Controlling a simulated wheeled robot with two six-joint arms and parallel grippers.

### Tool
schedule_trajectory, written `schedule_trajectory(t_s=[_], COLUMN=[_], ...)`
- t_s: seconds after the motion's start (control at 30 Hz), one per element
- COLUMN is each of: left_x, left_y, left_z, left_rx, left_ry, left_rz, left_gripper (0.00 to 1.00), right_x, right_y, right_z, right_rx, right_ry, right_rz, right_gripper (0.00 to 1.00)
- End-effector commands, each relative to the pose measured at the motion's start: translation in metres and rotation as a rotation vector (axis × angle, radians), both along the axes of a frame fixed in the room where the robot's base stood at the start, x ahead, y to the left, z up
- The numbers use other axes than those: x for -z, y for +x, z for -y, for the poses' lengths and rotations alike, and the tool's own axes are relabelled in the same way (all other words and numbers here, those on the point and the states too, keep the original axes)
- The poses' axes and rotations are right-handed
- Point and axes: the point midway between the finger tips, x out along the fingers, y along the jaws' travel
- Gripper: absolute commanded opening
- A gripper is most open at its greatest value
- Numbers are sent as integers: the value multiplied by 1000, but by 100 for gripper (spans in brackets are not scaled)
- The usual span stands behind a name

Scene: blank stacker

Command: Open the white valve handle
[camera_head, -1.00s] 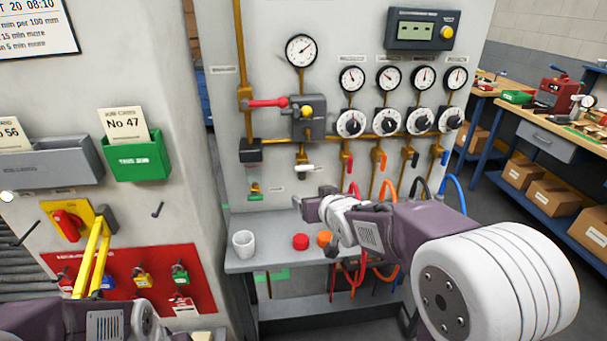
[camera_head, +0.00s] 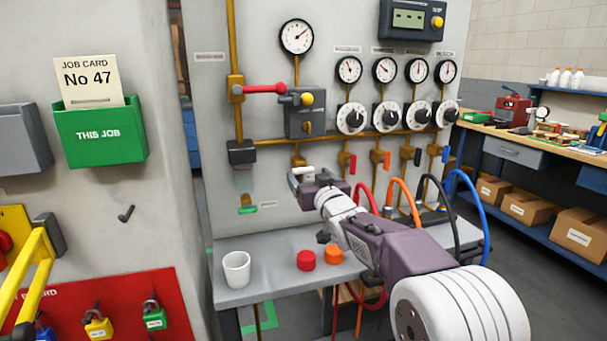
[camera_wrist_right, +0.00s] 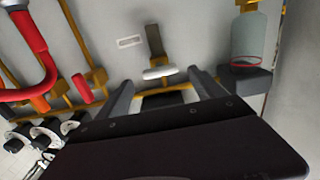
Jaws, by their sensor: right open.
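The white valve handle (camera_head: 303,170) sits on a brass pipe below the grey regulator block on the panel. In the right wrist view the white handle (camera_wrist_right: 159,73) lies crosswise just ahead of the gap between my fingers. My right gripper (camera_head: 300,181) is open and empty, close to the handle and partly covering its pipe. In the right wrist view the open fingers of my right gripper (camera_wrist_right: 164,84) stand on either side of the handle's line. I cannot tell whether they touch it. My left gripper is out of view.
A red lever (camera_head: 264,89) and the grey regulator block (camera_head: 305,118) are above. Several colored hoses (camera_head: 404,190) hang to the right. A white cup (camera_head: 237,270), a red cap (camera_head: 306,260) and an orange cap (camera_head: 333,253) stand on the shelf (camera_head: 268,285) below.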

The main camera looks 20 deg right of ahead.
Motion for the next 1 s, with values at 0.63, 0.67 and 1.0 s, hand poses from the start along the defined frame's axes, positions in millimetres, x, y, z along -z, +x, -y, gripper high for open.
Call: schedule_trajectory(t_s=[0.63,0.67,1.0], left_x=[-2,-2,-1], left_y=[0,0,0], left_z=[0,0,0], left_rx=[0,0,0], left_ry=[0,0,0], left_rz=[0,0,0], left_gripper=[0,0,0], right_x=[0,0,1], right_y=[51,51,51], right_z=[-2,-2,-2], right_rx=[-1,-1,0], right_ry=[1,1,-9], right_rz=[0,0,0], right_gripper=[67,59,16])
